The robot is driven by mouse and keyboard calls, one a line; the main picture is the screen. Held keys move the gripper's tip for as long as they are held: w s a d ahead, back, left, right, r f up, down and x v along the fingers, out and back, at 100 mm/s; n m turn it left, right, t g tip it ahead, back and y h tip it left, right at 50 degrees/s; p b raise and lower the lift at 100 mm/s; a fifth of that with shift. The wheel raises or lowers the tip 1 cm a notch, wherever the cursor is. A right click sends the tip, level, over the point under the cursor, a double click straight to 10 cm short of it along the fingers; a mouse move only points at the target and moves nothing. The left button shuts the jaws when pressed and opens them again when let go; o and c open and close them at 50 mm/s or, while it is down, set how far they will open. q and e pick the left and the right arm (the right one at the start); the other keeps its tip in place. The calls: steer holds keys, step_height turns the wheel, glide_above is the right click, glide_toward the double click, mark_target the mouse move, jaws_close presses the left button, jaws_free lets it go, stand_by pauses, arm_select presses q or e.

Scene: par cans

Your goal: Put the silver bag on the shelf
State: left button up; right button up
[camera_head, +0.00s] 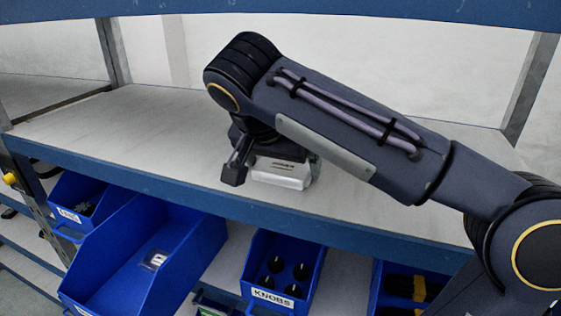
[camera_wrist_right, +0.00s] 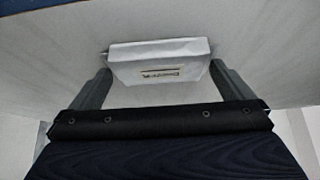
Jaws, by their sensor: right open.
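The silver bag (camera_head: 283,174) lies on the pale shelf (camera_head: 150,125), near its front edge, in the head view. My right arm reaches over it from the right and hides part of it. My right gripper (camera_head: 238,172) is open at the bag. In the right wrist view the bag (camera_wrist_right: 158,62), with a small label on its front, sits between the two spread fingers of the gripper (camera_wrist_right: 160,85). The fingers stand apart from its sides, with narrow gaps. My left gripper is not in view.
Below the shelf's blue front edge (camera_head: 140,178) are blue bins. A large bin (camera_head: 130,250) holds a small item, and a bin labelled KNOBS (camera_head: 275,297) holds several dark knobs. A blue beam (camera_head: 300,10) crosses overhead. The shelf left of my arm is clear.

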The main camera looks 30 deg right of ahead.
steer(key=v, duration=0.7)
steer(key=shift+a+r+p, duration=0.1)
steer(key=shift+a+p, duration=0.05)
steer(key=shift+p, duration=0.25)
steer(key=p+v, duration=0.4)
steer(key=shift+s+r, duration=0.2)
